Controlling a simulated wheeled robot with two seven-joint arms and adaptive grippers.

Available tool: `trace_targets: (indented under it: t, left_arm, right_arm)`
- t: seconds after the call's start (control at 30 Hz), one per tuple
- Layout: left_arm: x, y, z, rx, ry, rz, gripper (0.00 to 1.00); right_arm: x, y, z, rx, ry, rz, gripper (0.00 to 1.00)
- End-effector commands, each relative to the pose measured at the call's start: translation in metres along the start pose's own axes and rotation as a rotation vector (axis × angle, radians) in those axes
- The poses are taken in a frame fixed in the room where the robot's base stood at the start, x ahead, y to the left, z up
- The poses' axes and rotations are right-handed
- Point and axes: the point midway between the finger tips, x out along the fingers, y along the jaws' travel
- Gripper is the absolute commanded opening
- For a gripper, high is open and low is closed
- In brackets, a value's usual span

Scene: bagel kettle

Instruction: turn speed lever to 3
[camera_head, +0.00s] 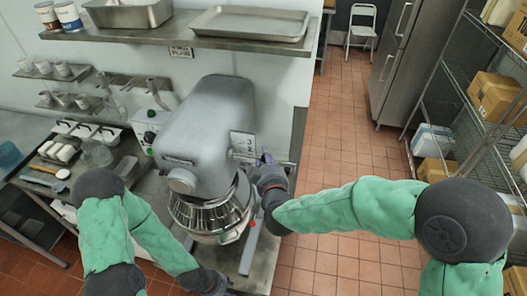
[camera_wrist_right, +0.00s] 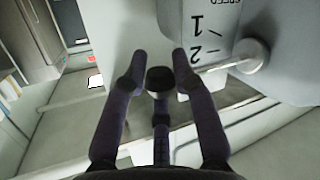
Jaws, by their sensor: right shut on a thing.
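The grey stand mixer (camera_head: 205,125) stands at mid-picture in the head view, with a speed plate (camera_head: 243,144) on its right side. In the right wrist view the plate (camera_wrist_right: 200,40) shows 1 and 2; no 3 is visible. The speed lever's pale rod (camera_wrist_right: 220,66) runs left from its round pivot, close by the 2. Its black knob (camera_wrist_right: 160,79) sits between my right fingers. My right gripper (camera_head: 266,160) is beside the mixer, shut on the knob; it also shows in the wrist view (camera_wrist_right: 158,75).
The mixer bowl (camera_head: 210,217) is below the head, close to my right wrist. A shelf (camera_head: 180,45) with trays hangs behind the mixer. A wire rack (camera_head: 470,100) with boxes stands at right. The tiled floor (camera_head: 340,140) between is clear.

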Motion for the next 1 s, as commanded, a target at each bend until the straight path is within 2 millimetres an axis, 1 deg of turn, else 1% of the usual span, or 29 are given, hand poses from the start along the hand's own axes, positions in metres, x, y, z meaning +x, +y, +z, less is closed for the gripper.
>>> trace_targets:
  t: [0.03,0.3,0.5,0.7,1.0]
  left_arm:
    - [-0.017,0.006,0.001,0.000,0.000,0.000,0.40]
    - [-0.057,0.020,0.002,0.000,0.000,0.000,0.40]
    - [-0.079,0.028,0.003,0.000,0.000,0.000,0.40]
    - [-0.093,0.033,0.004,0.000,0.000,0.000,0.40]
    - [-0.099,0.035,0.004,0.000,0.000,0.000,0.40]
  right_arm:
    - [-0.001,0.009,-0.017,-0.022,0.001,0.008,0.00]
    - [-0.003,0.013,-0.032,-0.164,-0.062,0.007,0.00]
    - [-0.003,0.015,-0.040,-0.243,-0.098,0.009,0.00]
    - [-0.003,0.015,-0.044,-0.295,-0.121,0.009,0.00]
    - [-0.002,0.014,-0.046,-0.325,-0.134,0.010,0.00]
